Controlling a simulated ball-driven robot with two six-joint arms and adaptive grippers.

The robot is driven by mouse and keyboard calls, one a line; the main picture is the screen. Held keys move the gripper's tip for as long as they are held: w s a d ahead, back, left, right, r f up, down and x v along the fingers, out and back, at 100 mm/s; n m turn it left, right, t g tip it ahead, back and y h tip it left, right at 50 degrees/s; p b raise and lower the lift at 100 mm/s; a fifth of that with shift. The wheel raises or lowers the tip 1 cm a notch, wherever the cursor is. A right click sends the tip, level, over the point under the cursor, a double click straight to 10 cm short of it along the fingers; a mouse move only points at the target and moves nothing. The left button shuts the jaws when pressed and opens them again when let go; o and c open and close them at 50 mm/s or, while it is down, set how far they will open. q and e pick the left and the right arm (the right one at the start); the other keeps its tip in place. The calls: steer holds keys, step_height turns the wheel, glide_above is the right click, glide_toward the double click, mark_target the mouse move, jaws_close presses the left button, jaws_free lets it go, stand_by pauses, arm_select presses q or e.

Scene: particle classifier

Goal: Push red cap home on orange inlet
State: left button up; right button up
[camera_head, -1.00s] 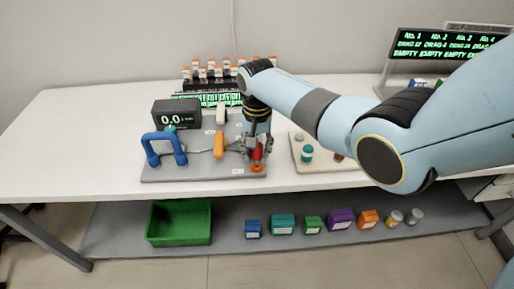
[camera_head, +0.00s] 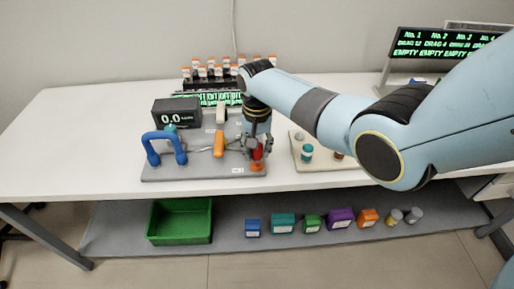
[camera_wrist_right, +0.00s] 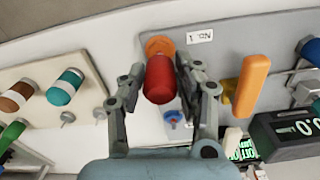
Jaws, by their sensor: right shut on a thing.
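The red cap (camera_head: 257,153) is between the fingers of my right gripper (camera_head: 258,147), which is shut on it and points down. In the right wrist view the red cap (camera_wrist_right: 160,80) sits between the two fingers of my right gripper (camera_wrist_right: 157,85). The orange inlet (camera_head: 257,167) is at the front right corner of the grey board, directly below the cap. In the wrist view the orange inlet (camera_wrist_right: 160,46) shows just past the cap's end, lined up with it. Whether the cap is seated fully on it, I cannot tell. My left gripper is not in view.
The grey board (camera_head: 200,173) also bears a blue handle (camera_head: 164,148), an orange lever (camera_head: 219,145) and a black display (camera_head: 177,112) reading 0.0. A beige board (camera_head: 320,162) with a teal-capped part (camera_head: 307,152) stands right of my gripper.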

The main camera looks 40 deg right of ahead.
mark_target(257, 157)
steer(key=shift+f+b, duration=1.05)
steer(key=shift+f, duration=0.6)
steer(key=o, duration=1.1)
steer(key=shift+r, duration=0.1)
step_height(257, 157, up, 12)
steer(key=shift+f, duration=0.1)
